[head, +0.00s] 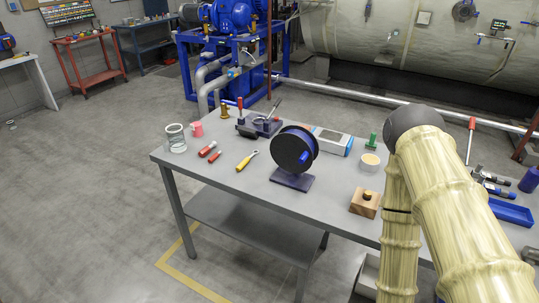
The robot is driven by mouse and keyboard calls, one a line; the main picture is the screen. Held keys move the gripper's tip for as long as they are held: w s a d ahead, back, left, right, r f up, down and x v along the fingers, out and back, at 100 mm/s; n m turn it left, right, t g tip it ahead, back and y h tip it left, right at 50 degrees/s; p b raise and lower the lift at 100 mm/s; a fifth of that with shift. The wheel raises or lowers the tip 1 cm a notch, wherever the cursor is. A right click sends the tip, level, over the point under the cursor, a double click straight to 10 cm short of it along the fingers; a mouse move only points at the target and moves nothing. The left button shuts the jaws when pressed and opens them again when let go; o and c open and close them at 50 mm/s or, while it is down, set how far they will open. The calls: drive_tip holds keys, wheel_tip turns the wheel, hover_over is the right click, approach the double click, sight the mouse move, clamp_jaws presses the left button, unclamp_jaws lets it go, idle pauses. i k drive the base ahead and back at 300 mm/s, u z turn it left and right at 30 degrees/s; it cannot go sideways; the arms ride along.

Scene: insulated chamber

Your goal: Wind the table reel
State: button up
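The table reel (286,150) stands upright on the grey workbench (232,190), near the middle of the head view. It is a black disc-shaped drum on a dark stand with a flat base (292,181). A blue handle (304,156) sticks out from its face. My gripper is not in view. My arm, in a pale ribbed cover, rises at the right and folds back down past the lower edge, well to the right of the reel.
A vise-like device (258,127) and a grey box (333,141) stand behind. A wooden block (364,203) is to the right. The front-left benchtop is bare.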

sight(295, 149)
drive_tip(key=u, duration=0.5)
drive_tip(key=k, duration=1.2)
drive_tip(key=u, duration=0.55)
drive_tip(key=i, duration=0.9)
drive_tip(key=z, duration=0.15)
